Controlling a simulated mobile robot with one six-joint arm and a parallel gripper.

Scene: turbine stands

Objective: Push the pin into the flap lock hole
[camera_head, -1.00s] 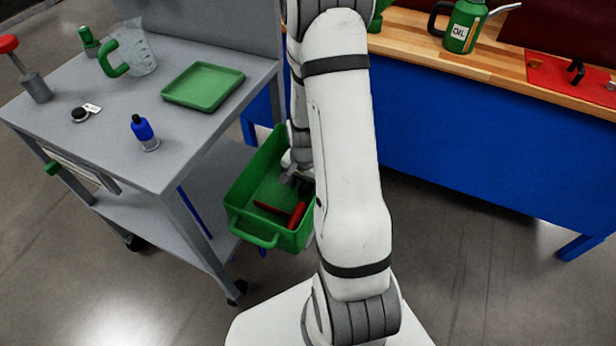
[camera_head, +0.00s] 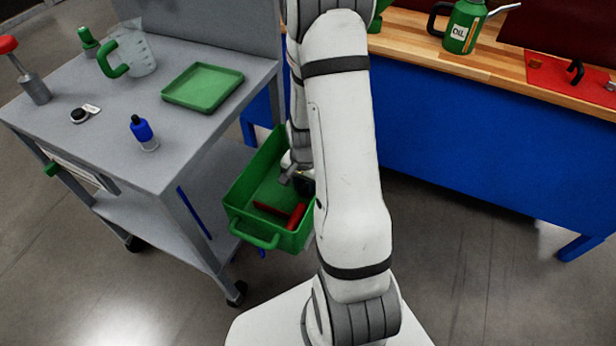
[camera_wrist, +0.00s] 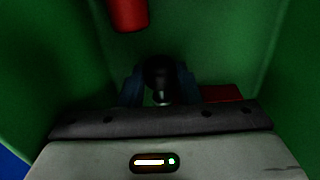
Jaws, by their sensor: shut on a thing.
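My gripper (camera_head: 301,179) is down inside the green bin (camera_head: 256,239), partly hidden by my own arm in the head view. In the wrist view my gripper (camera_wrist: 160,88) is shut on a dark round-ended thing (camera_wrist: 159,75) with a shiny tip. Its full shape is hidden in shadow, so I cannot tell whether it is the pin. Red pieces (camera_head: 297,215) lie on the bin's floor, and a red cylinder (camera_wrist: 128,12) shows ahead of the fingers in the wrist view. I can make out no flap lock hole in these views.
Green bin walls (camera_wrist: 60,75) stand close on both sides. A blue bench (camera_head: 470,140) with an oil can (camera_head: 463,28) stands at right.

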